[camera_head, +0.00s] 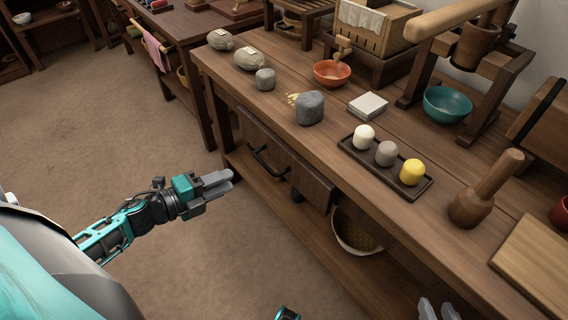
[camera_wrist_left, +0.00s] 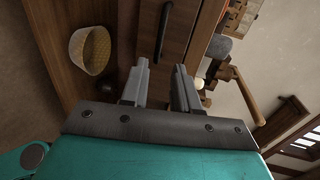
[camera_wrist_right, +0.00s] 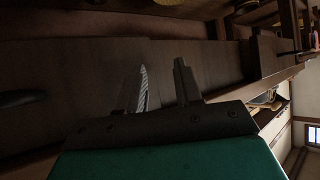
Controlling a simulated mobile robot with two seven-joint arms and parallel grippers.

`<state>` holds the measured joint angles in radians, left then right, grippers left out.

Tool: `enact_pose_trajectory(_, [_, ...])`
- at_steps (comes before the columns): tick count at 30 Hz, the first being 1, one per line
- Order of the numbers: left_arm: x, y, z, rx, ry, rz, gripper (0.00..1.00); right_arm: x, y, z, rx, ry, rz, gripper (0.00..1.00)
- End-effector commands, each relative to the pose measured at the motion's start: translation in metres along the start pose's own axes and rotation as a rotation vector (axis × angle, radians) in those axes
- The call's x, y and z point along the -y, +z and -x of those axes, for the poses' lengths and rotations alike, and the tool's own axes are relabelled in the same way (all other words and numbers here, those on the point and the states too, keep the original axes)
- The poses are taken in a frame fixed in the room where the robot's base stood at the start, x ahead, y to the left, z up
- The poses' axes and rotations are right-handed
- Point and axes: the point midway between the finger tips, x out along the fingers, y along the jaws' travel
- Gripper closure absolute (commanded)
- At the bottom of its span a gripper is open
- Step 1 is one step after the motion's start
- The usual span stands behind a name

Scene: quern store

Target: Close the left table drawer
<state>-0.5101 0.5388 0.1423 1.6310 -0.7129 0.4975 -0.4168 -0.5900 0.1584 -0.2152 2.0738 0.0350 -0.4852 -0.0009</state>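The left table drawer (camera_head: 310,184) is a brown wooden front under the long workbench, with a black bar handle (camera_head: 268,160). How far it stands out is hard to tell from above. The handle also shows in the left wrist view (camera_wrist_left: 161,36), beyond the fingertips. My left gripper (camera_head: 220,181) is open and empty, in front of the drawer and apart from the handle. My right gripper (camera_head: 438,309) shows at the bottom edge of the head view. In the right wrist view its fingers (camera_wrist_right: 162,85) are spread and empty, facing dark wood; a black handle (camera_wrist_right: 20,98) lies at the left.
The workbench (camera_head: 350,205) carries stones, an orange bowl (camera_head: 332,73), a teal bowl (camera_head: 447,104), a dark tray (camera_head: 408,190) with three pieces, and a wooden mallet (camera_head: 485,190). A basket (camera_head: 356,232) sits on the lower shelf. The floor (camera_head: 90,130) before the bench is clear.

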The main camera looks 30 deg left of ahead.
Motion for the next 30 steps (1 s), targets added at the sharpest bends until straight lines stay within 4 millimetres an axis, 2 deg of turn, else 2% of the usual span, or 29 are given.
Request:
enact_pose_trajectory(5, [0.0,0.0,-0.021,-0.001,-0.004,0.0,0.7,0.003,0.004,-0.003,0.001,-0.003,-0.009,0.65])
enact_pose_trajectory(18, [0.0,0.0,-0.102,-0.001,-0.004,-0.001,0.7,0.008,0.008,-0.009,-0.001,-0.015,-0.019,0.65])
enact_pose_trajectory(24, [0.0,0.0,-0.122,0.0,-0.002,0.0,0.7,0.009,0.009,-0.011,0.005,-0.018,-0.018,0.65])
enact_pose_trajectory(30, [0.0,-0.001,-0.128,-0.001,-0.001,0.0,0.7,0.009,0.005,-0.011,-0.005,-0.02,-0.017,0.65])
